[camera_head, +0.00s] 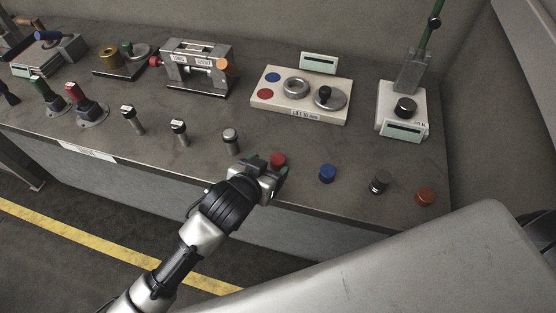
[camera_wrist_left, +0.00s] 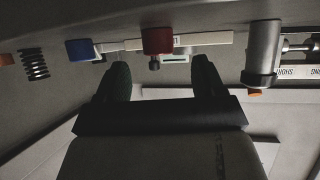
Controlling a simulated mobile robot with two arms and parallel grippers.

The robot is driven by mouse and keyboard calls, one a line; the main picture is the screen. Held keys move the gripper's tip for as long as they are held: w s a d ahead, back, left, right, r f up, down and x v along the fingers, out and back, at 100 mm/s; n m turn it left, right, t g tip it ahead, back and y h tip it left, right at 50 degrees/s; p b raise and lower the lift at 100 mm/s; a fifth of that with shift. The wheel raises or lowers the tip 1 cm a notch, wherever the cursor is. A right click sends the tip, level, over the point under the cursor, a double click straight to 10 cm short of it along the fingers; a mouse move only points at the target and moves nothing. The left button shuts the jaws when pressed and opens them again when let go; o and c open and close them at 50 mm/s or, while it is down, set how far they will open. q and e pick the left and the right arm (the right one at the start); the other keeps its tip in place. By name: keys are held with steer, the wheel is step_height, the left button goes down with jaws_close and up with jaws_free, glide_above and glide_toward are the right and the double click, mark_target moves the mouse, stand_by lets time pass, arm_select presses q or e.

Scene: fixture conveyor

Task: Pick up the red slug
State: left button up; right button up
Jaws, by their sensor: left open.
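The red slug (camera_head: 278,159) stands on the grey bench top near its front edge. My left gripper (camera_head: 269,169) is low over the front edge of the bench, just short of the slug, and partly covers its lower part. In the left wrist view, which looks upside down, the red slug (camera_wrist_left: 157,40) shows between the lines of the two open fingers (camera_wrist_left: 161,68), a little beyond their tips. Nothing is between the fingers. My right gripper is in neither view.
A blue slug (camera_head: 327,173), a dark spring (camera_head: 379,183) and an orange slug (camera_head: 425,197) stand to the right. A metal pin (camera_head: 231,141) stands close on the left. Behind is a cream gauge board (camera_head: 262,105) with round blocks; bare bench top lies between.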

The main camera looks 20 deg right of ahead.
mark_target(278, 159)
arm_select(q)
steer(key=shift+d+r+x, duration=0.1)
steer(key=shift+x, duration=1.25)
steer(key=shift+d+r+x, duration=0.1)
steer(key=shift+r+x, duration=0.05)
steer(key=shift+x, duration=1.25)
steer(key=shift+c, duration=0.4)
steer(key=c, duration=1)
